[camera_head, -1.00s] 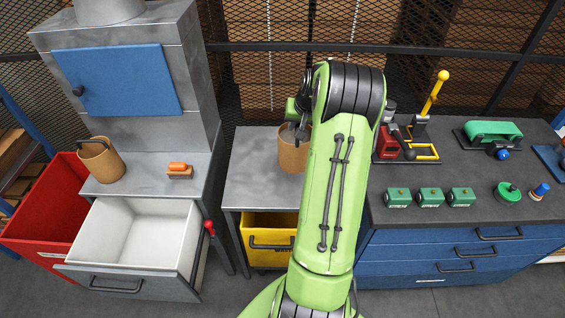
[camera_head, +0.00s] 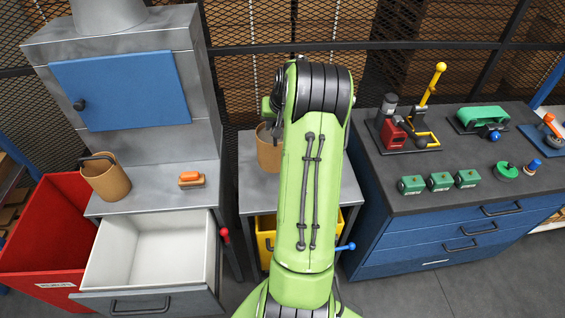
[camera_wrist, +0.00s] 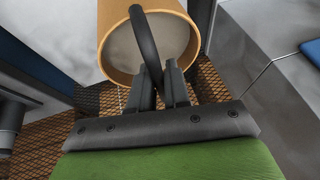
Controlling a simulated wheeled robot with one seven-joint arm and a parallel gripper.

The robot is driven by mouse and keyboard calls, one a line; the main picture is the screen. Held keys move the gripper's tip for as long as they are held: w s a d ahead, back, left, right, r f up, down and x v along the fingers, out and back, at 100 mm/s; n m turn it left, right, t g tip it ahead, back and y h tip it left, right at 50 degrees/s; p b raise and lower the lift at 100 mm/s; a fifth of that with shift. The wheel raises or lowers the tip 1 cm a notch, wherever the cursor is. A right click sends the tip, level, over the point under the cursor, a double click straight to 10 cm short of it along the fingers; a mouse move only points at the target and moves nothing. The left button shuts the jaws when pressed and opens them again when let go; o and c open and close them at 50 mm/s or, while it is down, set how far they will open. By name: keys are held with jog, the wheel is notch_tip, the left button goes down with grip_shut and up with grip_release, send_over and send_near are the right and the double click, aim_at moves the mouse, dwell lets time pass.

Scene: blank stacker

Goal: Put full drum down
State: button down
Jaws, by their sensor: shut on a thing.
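A tan cylindrical drum (camera_head: 268,152) shows at the middle grey table, partly hidden behind my green arm. In the wrist view the same drum (camera_wrist: 112,40) hangs from its dark arched handle, between my finger pads. Its open top shows a pale grey inside. My gripper (camera_wrist: 160,80) is shut on that handle. In the head view my gripper is mostly hidden by my arm. I cannot tell whether the drum's base touches the table (camera_head: 252,190). A second tan drum (camera_head: 106,182) with a dark handle stands on the left bench.
The left bench (camera_head: 150,200) has an orange-topped brush (camera_head: 191,180) and an open white drawer (camera_head: 150,250). A red bin (camera_head: 40,235) is at far left. A yellow bin (camera_head: 265,240) sits under the middle table. The right blue cabinet (camera_head: 440,235) carries green blocks (camera_head: 440,181) and tools.

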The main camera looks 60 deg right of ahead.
jog(key=f, duration=1)
jog(key=shift+s+d, duration=0.1)
jog(key=shift+d, duration=0.1)
jog(key=shift+b, duration=0.35)
jog(key=c, duration=1.5)
grip_release()
jog(key=shift+s+f, duration=0.1)
jog(key=shift+f, duration=0.1)
jog(key=shift+c, duration=0.2)
jog(key=o, duration=0.4)
jog(key=shift+o, duration=0.2)
jog(key=shift+r, duration=0.1)
